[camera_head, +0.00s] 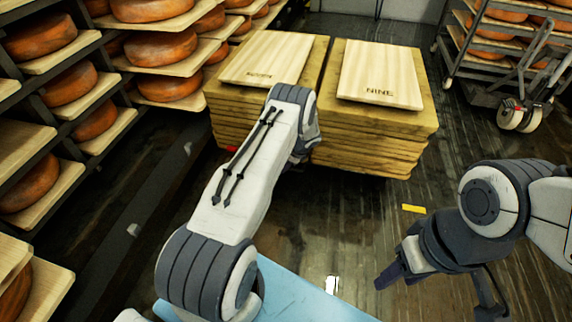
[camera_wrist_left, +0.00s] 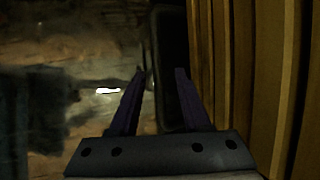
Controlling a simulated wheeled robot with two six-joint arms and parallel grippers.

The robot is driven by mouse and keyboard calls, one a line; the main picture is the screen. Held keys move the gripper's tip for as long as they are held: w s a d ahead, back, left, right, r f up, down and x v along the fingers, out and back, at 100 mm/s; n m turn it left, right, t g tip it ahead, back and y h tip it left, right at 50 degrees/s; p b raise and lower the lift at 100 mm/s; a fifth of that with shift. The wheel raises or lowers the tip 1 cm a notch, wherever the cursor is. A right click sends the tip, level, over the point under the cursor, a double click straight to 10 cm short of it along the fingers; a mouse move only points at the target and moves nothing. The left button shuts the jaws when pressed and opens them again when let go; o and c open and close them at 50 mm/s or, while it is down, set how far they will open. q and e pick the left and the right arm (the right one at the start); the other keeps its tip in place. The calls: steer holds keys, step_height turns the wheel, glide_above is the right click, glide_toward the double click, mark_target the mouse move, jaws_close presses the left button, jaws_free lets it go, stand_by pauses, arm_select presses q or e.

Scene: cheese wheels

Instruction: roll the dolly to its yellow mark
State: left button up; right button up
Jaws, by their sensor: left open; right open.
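Two stacks of pale boards stand side by side, the left stack (camera_head: 262,90) and the right stack (camera_head: 372,125), the right one topped by a board marked NINE. Whatever bears them is mostly hidden; I cannot make out the dolly clearly. A short yellow mark (camera_head: 413,209) lies on the floor, right of and nearer than the right stack. My left gripper is hidden by its arm in the head view. In the left wrist view the left gripper (camera_wrist_left: 160,72) is open and empty, beside upright-looking board edges (camera_wrist_left: 250,70). My right gripper (camera_head: 437,290) is open and empty above the floor, near the yellow mark.
Shelves of cheese wheels (camera_head: 147,50) line the left side. A wheeled rack of cheeses (camera_head: 490,45) stands at the back right, with a pallet-truck-like cart and white wheels (camera_head: 510,117). The dark wet floor (camera_head: 350,225) is clear around the yellow mark.

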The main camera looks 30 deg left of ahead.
arm_select(q)
steer(key=p+v, duration=0.5)
steer(key=v, duration=0.5)
steer(key=shift+r, duration=0.25)
steer(key=shift+d, duration=0.1)
